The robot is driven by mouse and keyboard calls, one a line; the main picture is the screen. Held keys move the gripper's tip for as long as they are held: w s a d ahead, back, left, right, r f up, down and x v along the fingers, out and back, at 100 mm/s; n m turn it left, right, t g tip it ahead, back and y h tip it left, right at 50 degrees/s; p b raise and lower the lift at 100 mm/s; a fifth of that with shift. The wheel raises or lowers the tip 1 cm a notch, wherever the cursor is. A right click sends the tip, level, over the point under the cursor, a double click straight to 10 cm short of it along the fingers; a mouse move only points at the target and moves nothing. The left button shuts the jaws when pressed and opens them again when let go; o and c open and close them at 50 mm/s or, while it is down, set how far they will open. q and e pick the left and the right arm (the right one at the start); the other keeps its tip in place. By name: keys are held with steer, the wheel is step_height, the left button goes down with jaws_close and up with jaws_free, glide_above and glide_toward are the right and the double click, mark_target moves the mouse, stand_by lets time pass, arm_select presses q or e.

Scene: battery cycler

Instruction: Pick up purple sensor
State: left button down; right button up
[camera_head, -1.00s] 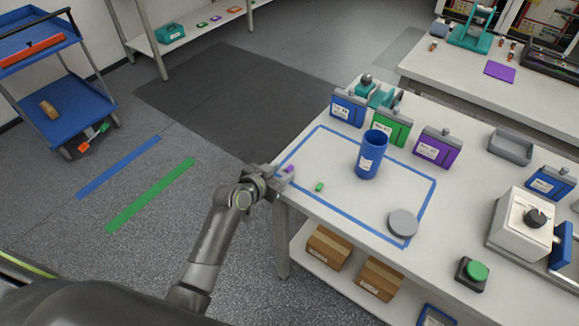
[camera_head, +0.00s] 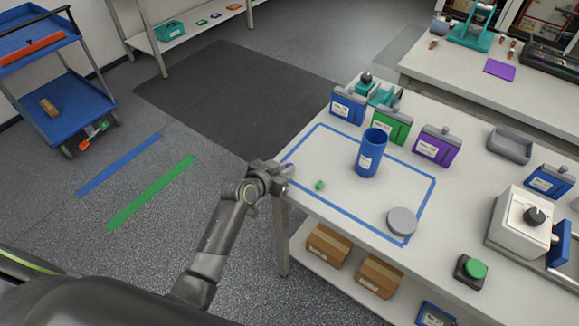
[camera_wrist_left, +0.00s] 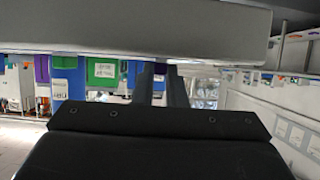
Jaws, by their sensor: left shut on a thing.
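The purple sensor (camera_head: 288,166) is a small purple piece at the left edge of the white table, inside the left corner of the blue tape outline. It is mostly hidden by my left gripper (camera_head: 284,171), which is shut on it. In the left wrist view a bit of purple (camera_wrist_left: 172,70) shows at the far end of the fingers. I cannot tell whether the sensor touches the table. My right gripper is not in view.
A small green sensor (camera_head: 320,185), a blue cup (camera_head: 368,158) and a grey round lid (camera_head: 402,221) stand on the white table (camera_head: 330,205). Blue, green and purple labelled holders (camera_head: 437,148) line its back. The table's left edge is beneath my gripper.

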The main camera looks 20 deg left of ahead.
arm_select(q)
step_height(320, 180, up, 10)
steer(key=shift+b, duration=0.35)
stand_by(0.4)
